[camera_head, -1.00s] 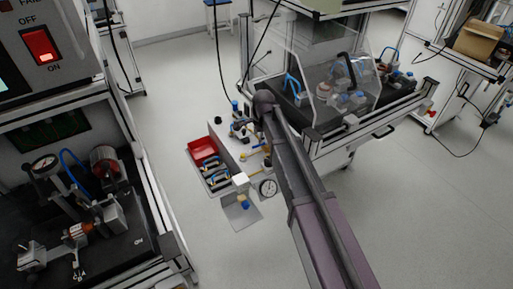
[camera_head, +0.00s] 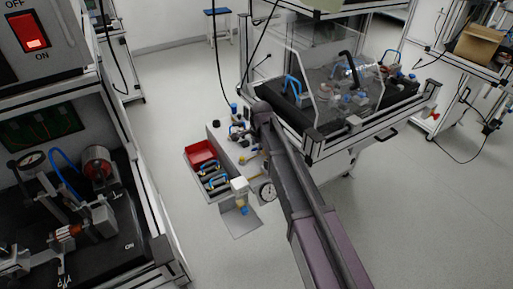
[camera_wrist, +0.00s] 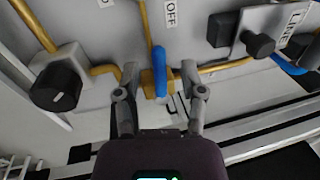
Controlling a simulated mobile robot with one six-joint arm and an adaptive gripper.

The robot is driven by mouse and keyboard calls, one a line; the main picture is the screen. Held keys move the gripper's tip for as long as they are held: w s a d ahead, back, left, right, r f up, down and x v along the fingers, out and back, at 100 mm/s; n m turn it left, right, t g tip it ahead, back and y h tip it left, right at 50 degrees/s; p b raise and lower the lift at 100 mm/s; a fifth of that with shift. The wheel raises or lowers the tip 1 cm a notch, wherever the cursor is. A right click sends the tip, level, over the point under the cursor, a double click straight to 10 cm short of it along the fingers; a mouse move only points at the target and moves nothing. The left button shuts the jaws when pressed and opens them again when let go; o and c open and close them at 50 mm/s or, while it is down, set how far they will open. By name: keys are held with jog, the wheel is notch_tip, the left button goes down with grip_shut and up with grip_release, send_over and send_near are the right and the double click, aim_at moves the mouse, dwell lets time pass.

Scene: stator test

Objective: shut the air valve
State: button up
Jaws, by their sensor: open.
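A blue lever handle (camera_wrist: 159,70) sits on brass pipework (camera_wrist: 222,67) on a grey panel in the wrist view. It points roughly up and down in that picture, and an "OFF" label (camera_wrist: 171,13) is above and to its right. My gripper (camera_wrist: 161,80) is open, with one finger on each side of the handle. There appears to be a gap on both sides; contact cannot be made out. In the head view my arm reaches to the grey panel unit (camera_head: 222,133) and hides the gripper and the handle.
A black knob (camera_wrist: 57,87) is left of the gripper and another black knob (camera_wrist: 258,44) is to the right, by a "LINE" label (camera_wrist: 290,25). Open floor lies right.

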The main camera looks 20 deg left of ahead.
grip_shut()
jog(key=shift+d, duration=0.1)
jog(key=shift+s+d+n, duration=0.1)
jog(key=shift+d+n, duration=0.05)
jog(key=shift+n, duration=0.35)
grip_release()
jog(key=shift+a+m, duration=0.2)
jog(key=shift+m, duration=0.2)
dwell(0.4)
